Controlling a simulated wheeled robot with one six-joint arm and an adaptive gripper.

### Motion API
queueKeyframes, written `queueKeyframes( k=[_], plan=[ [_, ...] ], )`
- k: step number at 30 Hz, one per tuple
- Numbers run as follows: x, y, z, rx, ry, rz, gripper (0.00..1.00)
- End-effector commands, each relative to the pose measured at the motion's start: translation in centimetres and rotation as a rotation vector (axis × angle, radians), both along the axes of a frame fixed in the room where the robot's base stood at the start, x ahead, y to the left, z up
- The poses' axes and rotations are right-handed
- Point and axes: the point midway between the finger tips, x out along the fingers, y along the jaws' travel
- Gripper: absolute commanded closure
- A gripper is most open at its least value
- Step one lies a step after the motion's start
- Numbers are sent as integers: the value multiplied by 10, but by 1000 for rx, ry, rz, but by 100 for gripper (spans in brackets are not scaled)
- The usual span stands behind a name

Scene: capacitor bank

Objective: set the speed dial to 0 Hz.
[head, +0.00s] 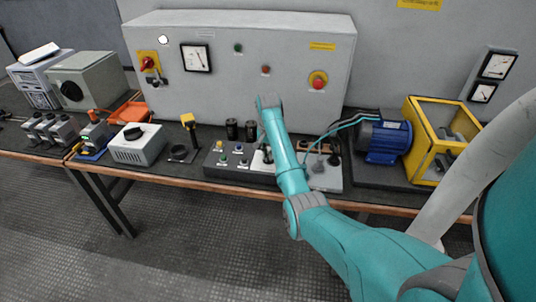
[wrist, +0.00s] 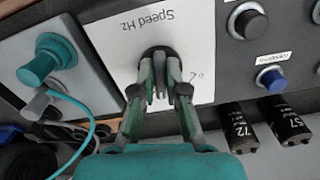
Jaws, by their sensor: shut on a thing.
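The speed dial (wrist: 158,52) is a black round knob on a white plate (wrist: 115,45) marked "Speed Hz", which reads upside down in the wrist view. My gripper (wrist: 160,82) is shut on the dial, one finger on each side. The fingers cover much of the knob and part of the scale; a "0" mark (wrist: 196,77) shows to the right. I cannot tell the dial's exact setting. In the head view my arm hides most of the dial, and the gripper is hard to make out.
Black push button (wrist: 250,23) and blue push button (wrist: 270,77) sit beside the plate. Two black cylinders (wrist: 237,130) (wrist: 286,120) stand close by. A teal plug (wrist: 45,60) with a cable is on the other side. A blue motor (head: 384,138) stands to the right.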

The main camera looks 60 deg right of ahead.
Motion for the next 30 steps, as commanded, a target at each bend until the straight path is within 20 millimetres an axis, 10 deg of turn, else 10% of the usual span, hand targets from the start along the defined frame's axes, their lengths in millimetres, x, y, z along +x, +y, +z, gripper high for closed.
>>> queueKeyframes(
  k=[30],
  plan=[
    [-5, -3, 0, 0, 0, 679, 100]
  ],
)
